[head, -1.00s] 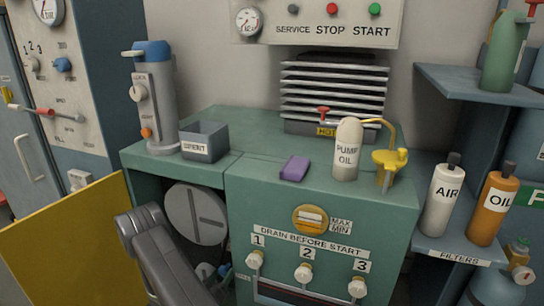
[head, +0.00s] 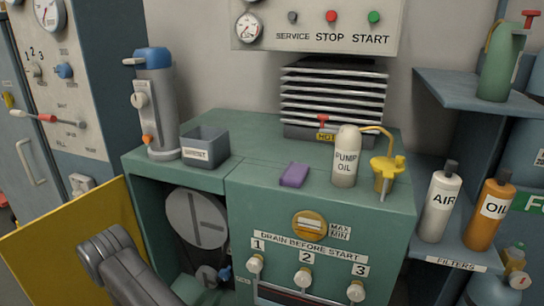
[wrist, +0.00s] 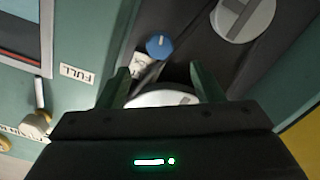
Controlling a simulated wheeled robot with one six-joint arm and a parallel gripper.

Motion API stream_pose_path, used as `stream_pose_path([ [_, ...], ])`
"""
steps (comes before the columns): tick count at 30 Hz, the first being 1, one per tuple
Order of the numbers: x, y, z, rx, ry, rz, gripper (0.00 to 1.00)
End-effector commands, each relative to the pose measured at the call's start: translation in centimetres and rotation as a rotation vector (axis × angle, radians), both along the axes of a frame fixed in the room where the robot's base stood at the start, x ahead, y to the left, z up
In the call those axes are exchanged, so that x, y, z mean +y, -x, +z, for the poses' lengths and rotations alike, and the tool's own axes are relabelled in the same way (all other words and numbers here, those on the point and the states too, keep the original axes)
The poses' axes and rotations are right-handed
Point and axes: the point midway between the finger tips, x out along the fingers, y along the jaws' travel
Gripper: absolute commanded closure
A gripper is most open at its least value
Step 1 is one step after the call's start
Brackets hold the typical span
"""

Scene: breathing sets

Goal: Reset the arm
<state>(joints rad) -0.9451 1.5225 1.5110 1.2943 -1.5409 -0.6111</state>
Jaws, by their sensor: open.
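My gripper (wrist: 158,68) shows in the wrist view, with its two dark green fingers apart. A white round part and a small blue cap (wrist: 160,45) show between and beyond the fingers; I cannot tell how far off they are. Nothing is seen held. In the head view only a grey link of my arm (head: 125,268) shows at the lower left, in front of the open bay of the green cabinet (head: 320,225). The gripper itself is hidden there.
A yellow panel (head: 60,250) stands at the left of the bay, which holds a grey wheel (head: 197,218). On the cabinet top are a grey box (head: 205,147), a purple block (head: 293,174) and a pump oil bottle (head: 345,158). Drain knobs (head: 305,277) jut from the front.

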Motion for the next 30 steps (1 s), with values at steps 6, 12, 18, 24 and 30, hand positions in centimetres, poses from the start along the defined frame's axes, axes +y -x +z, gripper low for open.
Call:
stream_pose_path([
  [6, 1.3, 3.4, 0.1, 0.001, 0.001, 0.003, 0.40],
  [12, 0.9, 2.9, -0.2, 0.000, -0.001, -0.006, 0.40],
  [18, -0.2, -0.2, -0.2, -0.001, -0.002, -0.005, 0.40],
  [24, -1.5, -3.7, -0.2, -0.001, -0.002, -0.005, 0.40],
  [30, -2.8, -7.4, -0.2, -0.002, -0.003, -0.005, 0.40],
])
